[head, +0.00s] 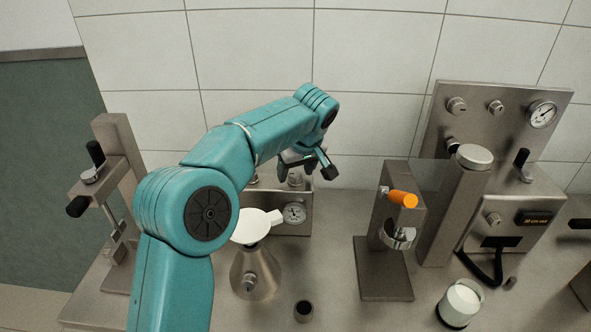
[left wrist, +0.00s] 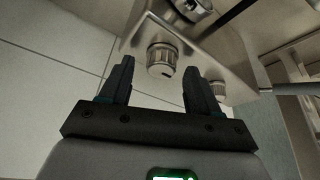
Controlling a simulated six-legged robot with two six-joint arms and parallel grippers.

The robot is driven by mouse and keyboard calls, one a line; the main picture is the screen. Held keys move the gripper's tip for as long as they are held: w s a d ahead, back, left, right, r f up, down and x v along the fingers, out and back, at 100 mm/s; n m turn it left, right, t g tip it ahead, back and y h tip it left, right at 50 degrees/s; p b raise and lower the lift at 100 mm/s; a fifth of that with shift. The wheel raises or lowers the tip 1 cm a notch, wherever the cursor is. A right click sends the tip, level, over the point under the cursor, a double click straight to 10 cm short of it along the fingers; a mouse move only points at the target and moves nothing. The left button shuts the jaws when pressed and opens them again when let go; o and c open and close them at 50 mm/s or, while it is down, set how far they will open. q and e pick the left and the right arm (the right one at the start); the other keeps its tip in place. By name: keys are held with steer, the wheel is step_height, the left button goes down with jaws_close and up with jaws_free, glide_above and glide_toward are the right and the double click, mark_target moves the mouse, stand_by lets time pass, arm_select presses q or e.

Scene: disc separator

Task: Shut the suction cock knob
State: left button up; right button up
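My left gripper (head: 306,168) reaches over a steel gauge box (head: 268,222) at the back of the bench. The gripper is open, with nothing between its fingers. In the left wrist view, a ribbed metal knob (left wrist: 162,58) lies just beyond and between the open fingertips (left wrist: 158,68), apart from them. A second knob (left wrist: 217,90) on the same box is partly hidden behind the right finger. I cannot tell from looks which is the suction cock knob. My right gripper is not in view.
A stand with an orange handle (head: 403,199) and a gauge panel (head: 500,117) are to the right. A lever press (head: 118,165) stands left.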

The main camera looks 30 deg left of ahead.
arm_select(q)
steer(key=shift+f, duration=0.1)
steer(key=shift+r, duration=0.2)
steer(key=p+v, duration=0.2)
steer(key=v, duration=1.4)
steer(key=shift+p, duration=0.3)
